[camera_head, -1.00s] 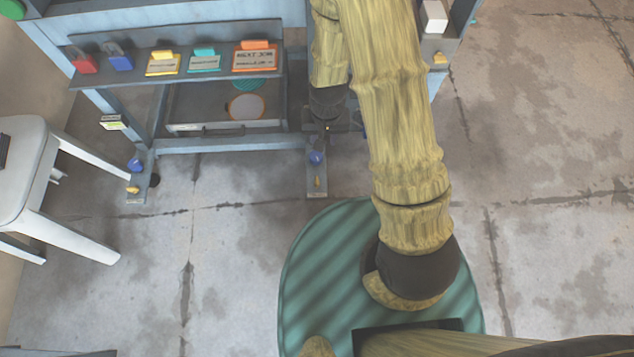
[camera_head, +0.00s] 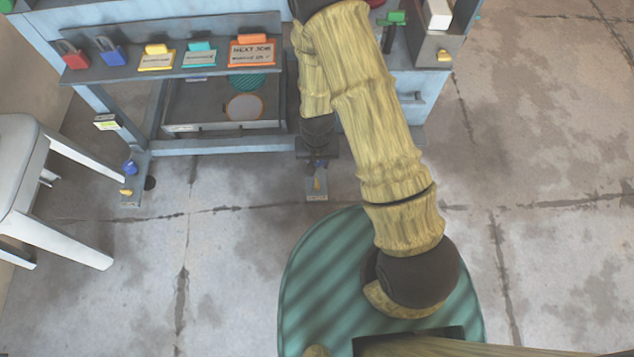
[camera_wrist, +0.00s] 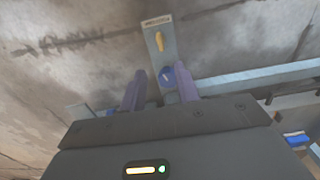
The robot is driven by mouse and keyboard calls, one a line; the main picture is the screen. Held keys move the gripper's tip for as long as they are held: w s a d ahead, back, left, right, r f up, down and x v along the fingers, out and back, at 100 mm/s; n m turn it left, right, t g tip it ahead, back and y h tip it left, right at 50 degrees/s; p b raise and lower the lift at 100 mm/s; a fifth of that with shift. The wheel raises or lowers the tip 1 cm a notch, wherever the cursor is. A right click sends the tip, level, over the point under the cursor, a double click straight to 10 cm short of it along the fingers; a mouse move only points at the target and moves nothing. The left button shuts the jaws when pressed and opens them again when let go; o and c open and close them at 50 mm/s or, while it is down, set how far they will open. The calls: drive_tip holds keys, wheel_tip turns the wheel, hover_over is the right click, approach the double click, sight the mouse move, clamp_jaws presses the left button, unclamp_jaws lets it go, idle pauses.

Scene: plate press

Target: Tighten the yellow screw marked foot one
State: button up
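A yellow screw (camera_wrist: 159,41) sits on a grey foot plate (camera_wrist: 151,31) in the wrist view, with a blue knob (camera_wrist: 168,74) beside it. The plate carries a small label too blurred to read. My gripper (camera_wrist: 160,88) is open, its two purple fingers apart on either side of the blue knob, with the yellow screw beyond the tips. In the head view my gripper (camera_head: 317,160) hangs at the bench's middle foot, whose yellow screw (camera_head: 317,184) shows just in front. Another yellow screw (camera_head: 126,192) is on the left foot, and another yellow piece (camera_head: 445,55) is at the right.
The blue-grey bench (camera_head: 215,147) stands behind the feet, with a shelf of coloured tags and padlocks. A drawer (camera_head: 200,110) is under it. A white stool (camera_head: 60,165) stands at the left. The concrete floor in front of the feet is clear.

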sight(317, 183)
wheel_tip(317, 183, down, 13)
drive_tip(key=b, duration=0.7)
drive_tip(key=shift+f, duration=0.2)
drive_tip(key=shift+c, duration=0.4)
clamp_jaws()
